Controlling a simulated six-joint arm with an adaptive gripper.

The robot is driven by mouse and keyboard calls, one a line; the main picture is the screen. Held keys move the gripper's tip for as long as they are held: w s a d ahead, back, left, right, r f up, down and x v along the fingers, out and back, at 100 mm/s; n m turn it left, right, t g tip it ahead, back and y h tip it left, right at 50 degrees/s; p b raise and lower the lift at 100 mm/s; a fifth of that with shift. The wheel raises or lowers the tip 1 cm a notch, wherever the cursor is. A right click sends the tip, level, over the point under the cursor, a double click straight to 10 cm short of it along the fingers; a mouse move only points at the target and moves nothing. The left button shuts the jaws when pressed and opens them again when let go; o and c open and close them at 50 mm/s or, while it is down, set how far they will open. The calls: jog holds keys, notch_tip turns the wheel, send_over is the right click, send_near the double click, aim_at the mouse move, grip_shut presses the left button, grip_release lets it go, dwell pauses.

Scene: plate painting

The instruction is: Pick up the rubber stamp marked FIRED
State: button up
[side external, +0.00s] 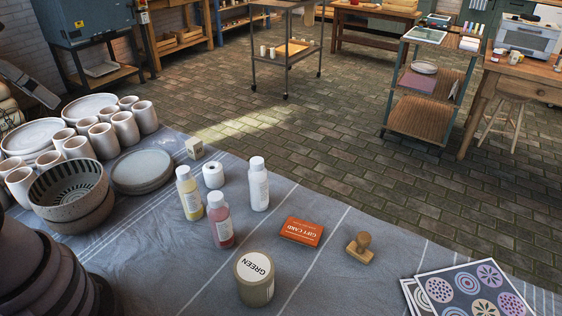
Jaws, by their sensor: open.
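A small wooden stamp (359,249) with a knob handle stands on the grey cloth of the table (330,285), right of the middle. No word can be read on it from here. An orange gift card box (301,231) lies just to its left, apart from it. A small beige block (194,148) sits further back on the cloth; its marking is too small to read. I cannot make out my gripper in this view, and nothing is seen touching the stamp.
A jar labelled GREEN (254,279) stands front centre. Several bottles, among them a white one (258,184), stand behind it. Bowls (70,190), plates (142,171) and cups (125,129) crowd the left. Patterned cards (470,290) lie at the right. Cloth around the stamp is clear.

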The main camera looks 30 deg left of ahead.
notch_tip(320, 180, up, 5)
jog(key=w+d+n+g+h, duration=0.5)
jog(key=w+d+n+h, duration=0.55)
jog(key=d, duration=0.65)
jog(key=w+d+n+t+h, duration=0.25)
jog(key=w+d+n, duration=0.2)
jog(key=w, duration=0.45)
jog(key=w+d+n+t+h, duration=0.1)
jog(key=w+d+n+h, duration=0.3)
jog(key=w, duration=0.5)
jog(key=n, duration=0.2)
send_near(361, 235)
jog(key=a, duration=0.1)
jog(key=a+f, duration=0.1)
jog(key=s+a, duration=0.1)
jog(key=shift+a+f, duration=0.25)
jog(key=shift+d+f, duration=0.15)
jog(key=shift+d, duration=0.15)
jog(key=x, duration=0.7)
jog(key=shift+w+d, duration=0.1)
jog(key=shift+d, duration=0.05)
jog(key=x, duration=0.2)
jog(key=r+x, duration=0.1)
jog(key=x, duration=0.2)
jog(key=shift+w+d+r, duration=0.1)
jog(key=shift+d, duration=0.25)
grip_shut()
